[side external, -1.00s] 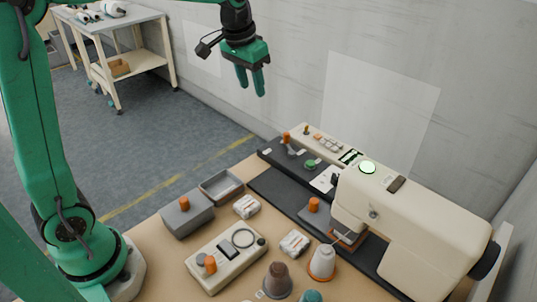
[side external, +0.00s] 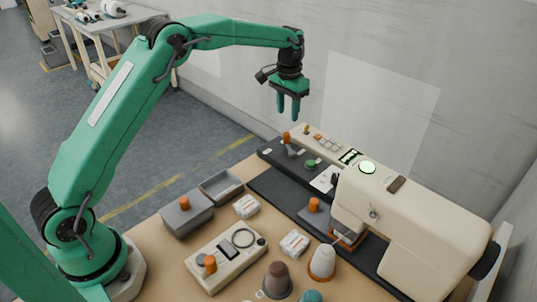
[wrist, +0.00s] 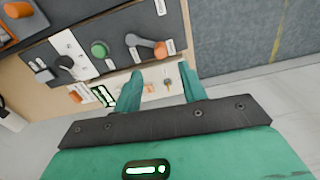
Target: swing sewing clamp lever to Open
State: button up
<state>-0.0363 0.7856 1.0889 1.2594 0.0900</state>
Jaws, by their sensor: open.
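The clamp lever (side external: 288,145) has a grey arm with an orange knob at its end. It stands on the dark panel (side external: 268,156) at the far end of the sewing machine. In the wrist view the lever (wrist: 143,42) points right, with its orange knob close to a small white label. Other white labels lie around it, too small to read. My gripper (side external: 288,108) is open and empty, pointing down above the panel and apart from the lever. In the wrist view its fingers (wrist: 160,84) are spread, just below the lever in the picture.
A green button (wrist: 99,49) and a black knob (wrist: 66,63) share the panel. The cream sewing machine (side external: 430,225) stands to the right. Grey bins (side external: 187,214), a cream control box (side external: 227,257) and spools (side external: 278,278) lie nearer on the table. The wall is behind.

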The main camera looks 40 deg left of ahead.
aim_at(287, 133)
jog(key=shift+w+f, duration=0.2)
jog(key=shift+f, duration=0.15)
jog(key=shift+f, duration=0.15)
jog(key=shift+f, duration=3.75)
grip_shut()
